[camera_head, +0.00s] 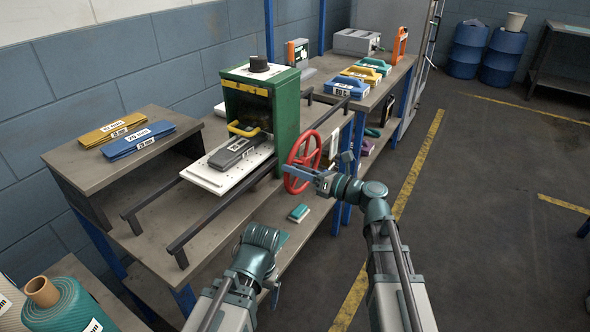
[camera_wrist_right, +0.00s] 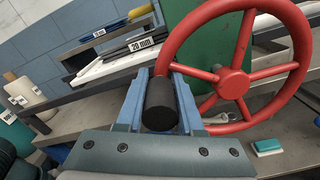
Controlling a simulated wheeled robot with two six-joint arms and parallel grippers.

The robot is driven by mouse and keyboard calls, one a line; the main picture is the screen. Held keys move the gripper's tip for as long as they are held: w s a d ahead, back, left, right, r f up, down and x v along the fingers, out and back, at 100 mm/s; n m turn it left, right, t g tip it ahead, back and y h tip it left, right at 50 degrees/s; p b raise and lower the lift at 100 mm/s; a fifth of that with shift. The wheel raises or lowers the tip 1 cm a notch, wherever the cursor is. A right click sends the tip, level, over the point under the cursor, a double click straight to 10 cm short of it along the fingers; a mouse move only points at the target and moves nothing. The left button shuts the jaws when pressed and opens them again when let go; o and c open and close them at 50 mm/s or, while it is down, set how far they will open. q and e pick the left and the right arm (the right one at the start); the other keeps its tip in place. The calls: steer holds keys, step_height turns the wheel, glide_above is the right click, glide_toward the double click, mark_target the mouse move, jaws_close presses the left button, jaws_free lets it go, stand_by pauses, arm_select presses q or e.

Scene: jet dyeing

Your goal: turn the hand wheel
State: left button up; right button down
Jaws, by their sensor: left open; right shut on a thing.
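The red hand wheel (camera_head: 303,161) is mounted upright on the right side of the green machine (camera_head: 285,105). It also shows large in the right wrist view (camera_wrist_right: 233,82), with red spokes and a hub. My right gripper (camera_head: 290,168) is at the wheel's near side. In the wrist view its blue fingers (camera_wrist_right: 160,98) are shut on the wheel's black handle (camera_wrist_right: 160,106). My left gripper (camera_head: 275,292) is low, in front of the bench, away from the wheel and empty. Its fingers are mostly hidden behind its own wrist.
A white plate (camera_head: 205,177) with a grey block lies on dark rails (camera_head: 180,243) before the machine. Blue and yellow packs (camera_head: 135,140) lie on the left shelf. Coloured cases (camera_head: 347,87) stand on the back bench. The floor (camera_head: 480,200) at right is clear.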

steer(key=c, duration=0.6)
jaws_free()
steer(key=shift+o, duration=0.2)
steer(key=v, duration=1.3)
steer(key=shift+s+d, duration=0.25)
steer(key=shift+d, duration=0.1)
